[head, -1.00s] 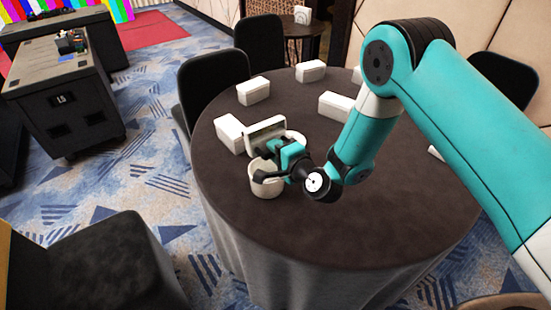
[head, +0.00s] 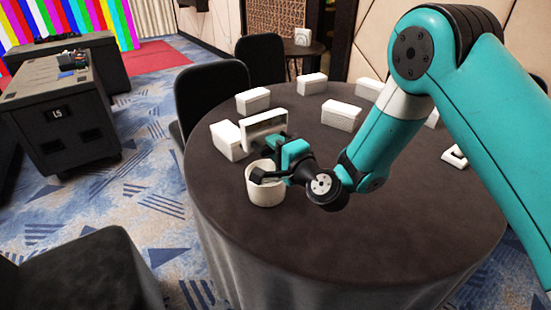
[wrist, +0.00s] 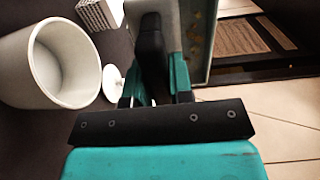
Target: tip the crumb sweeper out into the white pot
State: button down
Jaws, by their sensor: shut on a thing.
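The crumb sweeper (head: 264,124) is a pale, box-like piece, held on edge above the table in the head view. My gripper (head: 280,152) is shut on it. In the wrist view my gripper (wrist: 156,88) has its dark fingers on the sweeper's pale part (wrist: 197,35), with small brownish specks on its inner face. The white pot (head: 265,190) stands upright on the table, just in front of and below the sweeper, partly covered by my gripper. In the wrist view the open pot (wrist: 45,72) is left of the fingers, apart from the sweeper, and its visible inside looks empty.
A small white disc-shaped thing (wrist: 113,84) lies beside the pot. The table's front is clear. Black chairs (head: 207,90) stand around it.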

jog(key=shift+w+a+f+t+y+b, duration=0.25)
jog(key=shift+f+t+y+b, duration=0.45)
jog(key=shift+b, duration=4)
jog(key=t+b, duration=0.1)
jog(key=b, duration=0.4)
jog(key=w+f+t+y+b, duration=0.1)
jog(key=b, duration=0.5)
jog(key=shift+a, duration=0.25)
jog(key=shift+t+b, duration=0.3)
jog(key=shift+b, duration=0.5)
jog(key=shift+w+y+b, duration=0.1)
jog(key=shift+y+b, duration=0.2)
jog(key=shift+b, duration=0.45)
jog(key=shift+a+r+t+b, duration=0.1)
jog(key=shift+r+t+b, duration=0.05)
jog(key=shift+t+b, duration=0.3)
